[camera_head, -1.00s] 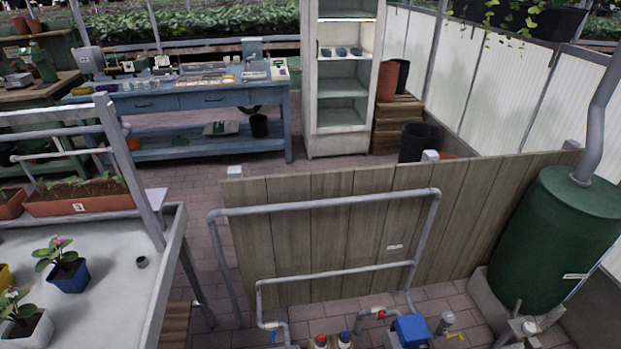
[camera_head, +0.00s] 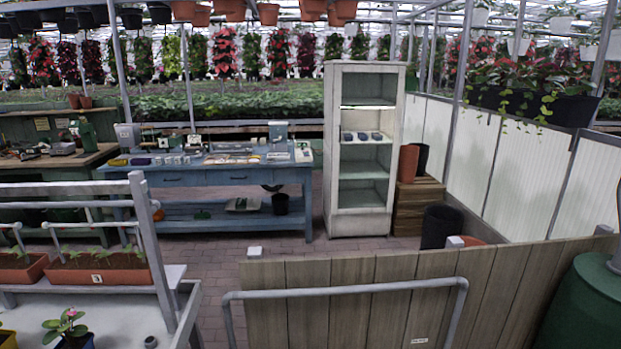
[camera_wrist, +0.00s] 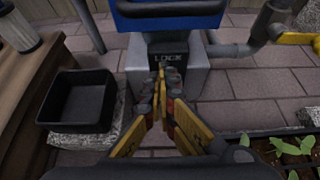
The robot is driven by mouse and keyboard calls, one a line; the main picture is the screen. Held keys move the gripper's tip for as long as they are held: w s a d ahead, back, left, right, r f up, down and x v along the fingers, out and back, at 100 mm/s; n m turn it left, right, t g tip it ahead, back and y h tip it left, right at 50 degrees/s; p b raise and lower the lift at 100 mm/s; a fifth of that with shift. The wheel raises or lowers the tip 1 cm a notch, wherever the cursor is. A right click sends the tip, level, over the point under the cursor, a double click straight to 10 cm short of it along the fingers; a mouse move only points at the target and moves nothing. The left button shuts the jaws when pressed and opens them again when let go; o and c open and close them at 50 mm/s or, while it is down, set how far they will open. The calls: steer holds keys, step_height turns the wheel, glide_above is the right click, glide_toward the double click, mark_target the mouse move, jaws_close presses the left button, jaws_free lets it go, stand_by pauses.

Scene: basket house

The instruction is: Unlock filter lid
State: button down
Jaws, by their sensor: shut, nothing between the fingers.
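In the wrist view, a blue part (camera_wrist: 170,9), which looks like the filter lid, spans the top edge. Below it is a black block (camera_wrist: 168,47) with the word LOCK on it, set on a grey body (camera_wrist: 198,80). My gripper (camera_wrist: 162,74) is shut and empty, with its yellow-and-black fingers together pointing at the black block. The fingertips are just below the LOCK lettering; I cannot tell whether they touch it. The filter and my gripper are not in the head view.
In the wrist view, a black tray (camera_wrist: 78,99) lies at the left, a grey pipe (camera_wrist: 232,50) at the right, and seedlings (camera_wrist: 284,148) at lower right. In the head view, a wooden partition (camera_head: 385,290) and a green tank (camera_head: 578,310) stand in front.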

steer(key=shift+d+r, duration=0.1)
steer(key=shift+d, duration=0.35)
steer(key=shift+w+d, duration=0.1)
steer(key=shift+d, duration=0.65)
stand_by(0.3)
steer(key=s, duration=0.6)
steer(key=shift+d+r, duration=0.25)
steer(key=shift+d, duration=0.15)
steer(key=shift+a, duration=0.1)
stand_by(0.3)
